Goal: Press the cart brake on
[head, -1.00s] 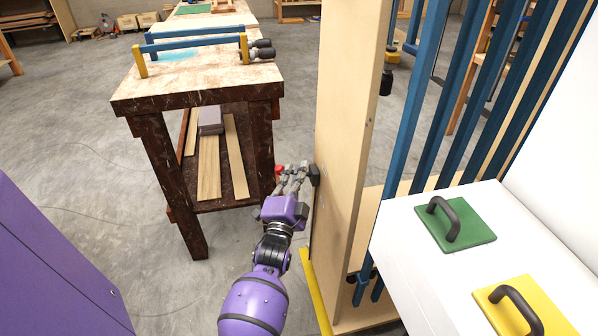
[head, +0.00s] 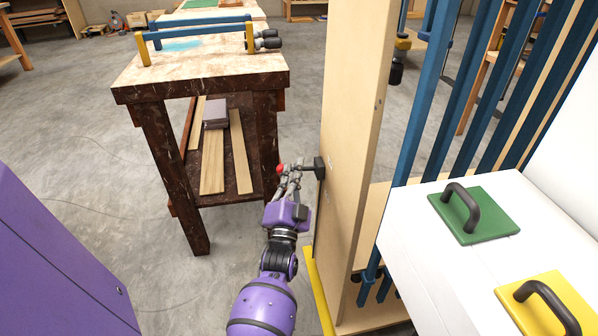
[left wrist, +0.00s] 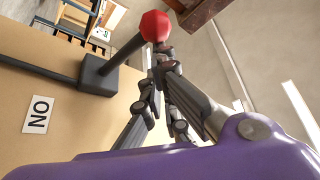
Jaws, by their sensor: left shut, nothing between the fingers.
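The cart brake is a dark lever with a red knob (head: 280,168) on a black mount (head: 319,168), on the left side of the wooden cart panel (head: 350,130). In the left wrist view the red knob (left wrist: 155,26) is at the top middle and the black mount (left wrist: 98,75) at upper left. My right gripper is out of view.
A workbench (head: 200,75) with a lower shelf of planks stands left of the gripper. The cart holds tall blue bars (head: 410,130). A white surface (head: 420,240) carries a green handled pad (head: 490,225) and a yellow one (head: 560,300). Grey floor is open at left.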

